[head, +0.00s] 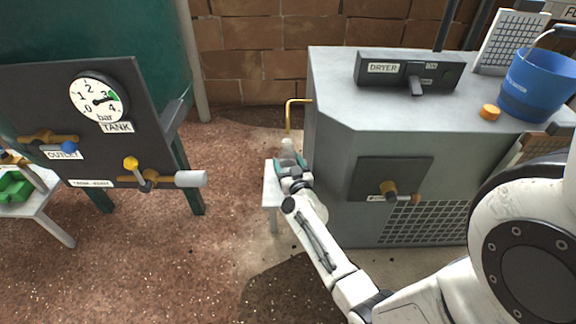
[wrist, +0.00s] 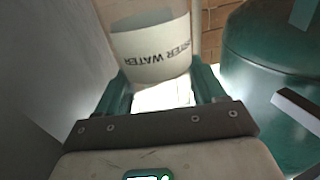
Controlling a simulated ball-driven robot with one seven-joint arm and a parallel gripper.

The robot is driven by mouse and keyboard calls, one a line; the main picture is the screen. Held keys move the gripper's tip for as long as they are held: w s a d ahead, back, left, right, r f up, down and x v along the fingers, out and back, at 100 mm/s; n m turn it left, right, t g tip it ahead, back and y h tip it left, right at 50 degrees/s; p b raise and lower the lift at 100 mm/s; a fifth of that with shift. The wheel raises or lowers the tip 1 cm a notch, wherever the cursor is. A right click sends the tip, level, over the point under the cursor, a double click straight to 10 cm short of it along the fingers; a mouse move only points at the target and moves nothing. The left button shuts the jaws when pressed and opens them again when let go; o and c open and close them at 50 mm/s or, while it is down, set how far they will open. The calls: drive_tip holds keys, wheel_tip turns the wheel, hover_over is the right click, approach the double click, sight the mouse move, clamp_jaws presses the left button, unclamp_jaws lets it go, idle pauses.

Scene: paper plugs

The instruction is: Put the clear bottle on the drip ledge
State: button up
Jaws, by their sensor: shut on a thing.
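The clear bottle (head: 288,146) is between the fingers of my gripper (head: 290,163), beside the dryer's left side. In the wrist view my gripper (wrist: 163,90) is shut on the bottle (wrist: 150,52), whose pale label has dark lettering ending in "WATER". A small white ledge on legs (head: 269,190), which looks like the drip ledge, stands under and around my gripper, partly hidden by it. A bright white surface shows between the fingers below the bottle. I cannot tell whether the bottle touches the ledge.
A brass pipe (head: 289,115) bends out from the dryer (head: 335,140) just behind the bottle. A tank panel (head: 75,110) with a gauge and valves stands at left. A blue bucket (head: 538,85) is on the dryer's top. Open floor (head: 150,265) lies at lower left.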

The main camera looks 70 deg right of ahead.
drive_tip(key=shift+f, duration=0.15)
drive_tip(key=o, duration=0.7)
drive_tip(key=shift+o, duration=0.2)
